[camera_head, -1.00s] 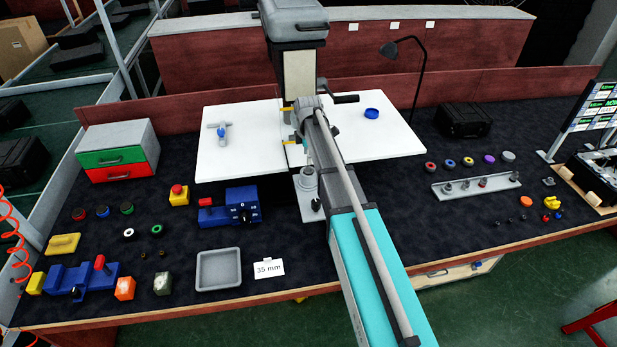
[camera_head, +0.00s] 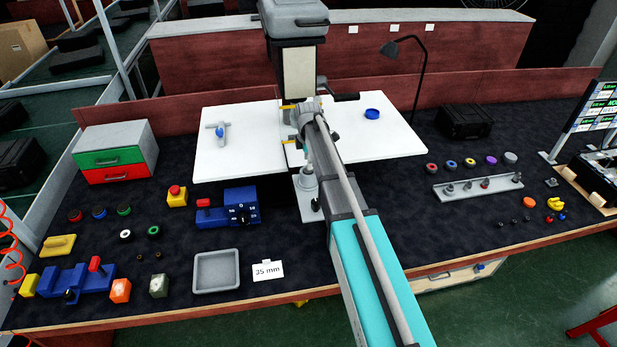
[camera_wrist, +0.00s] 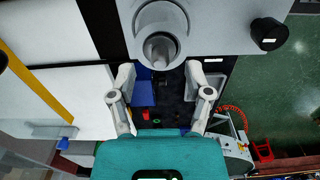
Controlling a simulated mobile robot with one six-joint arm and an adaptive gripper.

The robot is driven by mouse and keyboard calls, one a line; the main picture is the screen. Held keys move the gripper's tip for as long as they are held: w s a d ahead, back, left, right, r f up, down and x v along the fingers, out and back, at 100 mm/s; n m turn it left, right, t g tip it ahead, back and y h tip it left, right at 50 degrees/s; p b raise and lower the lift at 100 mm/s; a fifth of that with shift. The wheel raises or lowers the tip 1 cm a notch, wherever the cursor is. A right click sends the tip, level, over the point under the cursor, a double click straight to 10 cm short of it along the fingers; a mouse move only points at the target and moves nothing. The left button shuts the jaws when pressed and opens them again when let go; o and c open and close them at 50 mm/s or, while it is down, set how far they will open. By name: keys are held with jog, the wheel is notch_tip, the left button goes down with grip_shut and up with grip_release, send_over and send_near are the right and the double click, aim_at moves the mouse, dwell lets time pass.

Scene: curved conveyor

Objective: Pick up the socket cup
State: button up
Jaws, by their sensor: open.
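A round grey cup-like part (camera_wrist: 160,32) with a paler cylinder in its opening is at the top of the wrist view. In the head view it appears to be the grey part (camera_head: 306,188) on a plate at the press, partly covered by my arm. I cannot tell for sure that it is the socket cup. A small blue round cup (camera_head: 372,114) lies on the white board. My gripper (camera_wrist: 160,76) is open and empty, its two fingers apart just below the grey part in the wrist view. In the head view my arm hides the fingertips.
A grey press column (camera_head: 298,72) with a crank stands behind my arm. A black knob (camera_wrist: 268,33) is beside the grey part. Coloured round parts and a grey rack (camera_head: 478,187) lie right; a blue dial unit (camera_head: 228,208) and an empty grey tray (camera_head: 216,288) lie left.

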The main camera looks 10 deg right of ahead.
jog(key=shift+f+b, duration=0.85)
jog(key=shift+f, duration=0.3)
jog(key=shift+c, duration=0.3)
grip_shut()
